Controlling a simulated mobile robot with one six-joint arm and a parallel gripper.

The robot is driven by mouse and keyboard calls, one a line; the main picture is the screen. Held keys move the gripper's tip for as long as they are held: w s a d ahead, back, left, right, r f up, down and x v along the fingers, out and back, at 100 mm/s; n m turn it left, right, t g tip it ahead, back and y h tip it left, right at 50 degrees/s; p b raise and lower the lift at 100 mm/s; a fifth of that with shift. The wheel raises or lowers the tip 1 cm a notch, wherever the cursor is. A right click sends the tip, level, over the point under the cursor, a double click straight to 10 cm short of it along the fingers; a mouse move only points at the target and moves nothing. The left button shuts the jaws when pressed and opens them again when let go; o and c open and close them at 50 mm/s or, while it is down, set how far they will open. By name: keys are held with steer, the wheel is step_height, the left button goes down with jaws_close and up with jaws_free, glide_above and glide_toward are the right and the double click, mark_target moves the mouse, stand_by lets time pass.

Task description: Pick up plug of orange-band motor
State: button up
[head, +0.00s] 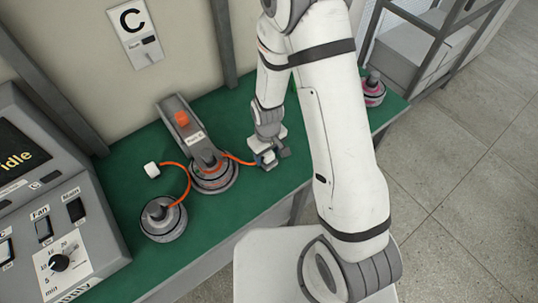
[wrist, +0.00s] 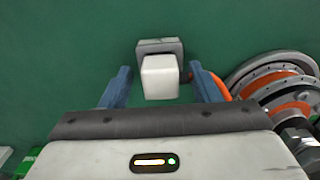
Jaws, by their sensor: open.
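The orange-band motor (head: 213,180) is a grey disc on the green bench, with an orange cable leading right to my gripper (head: 266,157). In the wrist view its round edge (wrist: 280,88) shows at the right. The plug (wrist: 160,78) is a white block with a grey plate behind it, between the two blue fingers of my open gripper (wrist: 161,72). Gaps of green show on both sides of the plug, so the fingers look apart from it. The cable (wrist: 219,88) runs behind the right finger. In the head view my gripper mostly hides the plug.
A second motor (head: 163,218) stands front left, with an orange cable to a white plug (head: 151,169). A grey stand (head: 180,118) with an orange knob is behind the orange-band motor. A pink motor (head: 373,90) is far right. A control console (head: 55,205) fills the left.

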steer(key=shift+c, duration=0.3)
steer(key=c, duration=1.1)
steer(key=shift+r, duration=0.1)
